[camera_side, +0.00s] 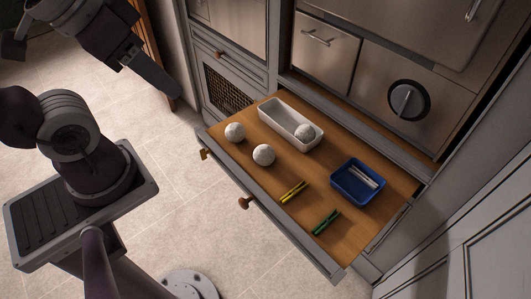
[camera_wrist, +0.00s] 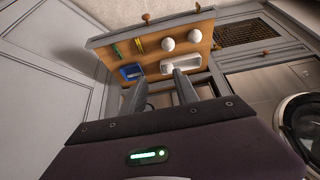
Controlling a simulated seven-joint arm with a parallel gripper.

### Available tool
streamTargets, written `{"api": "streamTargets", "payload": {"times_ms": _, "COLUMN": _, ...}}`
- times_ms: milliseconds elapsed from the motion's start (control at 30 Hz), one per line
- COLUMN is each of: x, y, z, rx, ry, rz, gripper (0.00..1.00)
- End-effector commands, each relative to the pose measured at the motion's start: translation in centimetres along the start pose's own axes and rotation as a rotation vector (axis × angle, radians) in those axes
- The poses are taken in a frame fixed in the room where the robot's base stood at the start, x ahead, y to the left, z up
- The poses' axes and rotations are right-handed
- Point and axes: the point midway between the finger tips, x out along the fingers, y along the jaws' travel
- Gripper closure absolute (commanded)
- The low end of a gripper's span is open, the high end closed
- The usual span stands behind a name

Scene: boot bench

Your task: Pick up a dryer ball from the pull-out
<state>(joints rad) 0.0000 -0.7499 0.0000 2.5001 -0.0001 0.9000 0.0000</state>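The pull-out (camera_side: 385,222) is an open drawer with a wooden floor; it also shows in the wrist view (camera_wrist: 152,56). Two white dryer balls lie on its wood at the left: one (camera_side: 235,131) near the left edge, another (camera_side: 263,154) closer to the middle. They show in the wrist view too (camera_wrist: 194,35) (camera_wrist: 167,44). A third ball (camera_side: 304,132) sits in the right end of a long white tray (camera_side: 273,117). My gripper (camera_wrist: 161,79) is open and empty, its fingers apart. In the side view it hangs at upper left, away from the drawer.
A blue tray (camera_side: 345,194) holding pale sticks stands at the drawer's right. A yellow peg-like item (camera_side: 292,191) and a green one (camera_side: 326,222) lie near the front. The front panel has a round knob (camera_side: 244,203). Cabinet fronts rise behind; tiled floor (camera_side: 170,220) lies in front.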

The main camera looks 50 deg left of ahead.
Motion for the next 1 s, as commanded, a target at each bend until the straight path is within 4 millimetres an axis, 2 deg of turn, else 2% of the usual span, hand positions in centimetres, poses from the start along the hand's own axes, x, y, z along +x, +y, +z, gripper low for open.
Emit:
{"api": "streamTargets", "payload": {"times_ms": 33, "x": 0.0, "y": 0.0, "z": 0.0, "rx": 0.000, "ry": 0.000, "rz": 0.000, "gripper": 0.56}}
{"api": "streamTargets", "payload": {"times_ms": 200, "x": 0.0, "y": 0.0, "z": 0.0, "rx": 0.000, "ry": 0.000, "rz": 0.000, "gripper": 0.22}}
{"api": "streamTargets", "payload": {"times_ms": 233, "x": 0.0, "y": 0.0, "z": 0.0, "rx": 0.000, "ry": 0.000, "rz": 0.000, "gripper": 0.19}}
{"api": "streamTargets", "payload": {"times_ms": 533, "x": 0.2, "y": -0.2, "z": -0.3, "rx": 0.002, "ry": 0.000, "rz": -0.008, "gripper": 0.19}}
{"api": "streamTargets", "payload": {"times_ms": 633, "x": 2.0, "y": -2.0, "z": -3.0, "rx": 0.027, "ry": 0.005, "rz": -0.068, "gripper": 0.19}}
{"api": "streamTargets", "payload": {"times_ms": 667, "x": 3.0, "y": -3.0, "z": -4.3, "rx": 0.045, "ry": 0.007, "rz": -0.096, "gripper": 0.19}}
{"api": "streamTargets", "payload": {"times_ms": 767, "x": 7.8, "y": -7.0, "z": -9.0, "rx": 0.141, "ry": 0.018, "rz": -0.188, "gripper": 0.19}}
{"api": "streamTargets", "payload": {"times_ms": 833, "x": 11.8, "y": -9.8, "z": -11.6, "rx": 0.231, "ry": 0.025, "rz": -0.224, "gripper": 0.19}}
{"api": "streamTargets", "payload": {"times_ms": 900, "x": 16.5, "y": -12.2, "z": -13.1, "rx": 0.329, "ry": 0.033, "rz": -0.227, "gripper": 0.19}}
{"api": "streamTargets", "payload": {"times_ms": 967, "x": 20.8, "y": -13.8, "z": -13.6, "rx": 0.411, "ry": 0.045, "rz": -0.201, "gripper": 0.19}}
{"api": "streamTargets", "payload": {"times_ms": 1000, "x": 23.8, "y": -14.6, "z": -13.4, "rx": 0.460, "ry": 0.059, "rz": -0.170, "gripper": 0.19}}
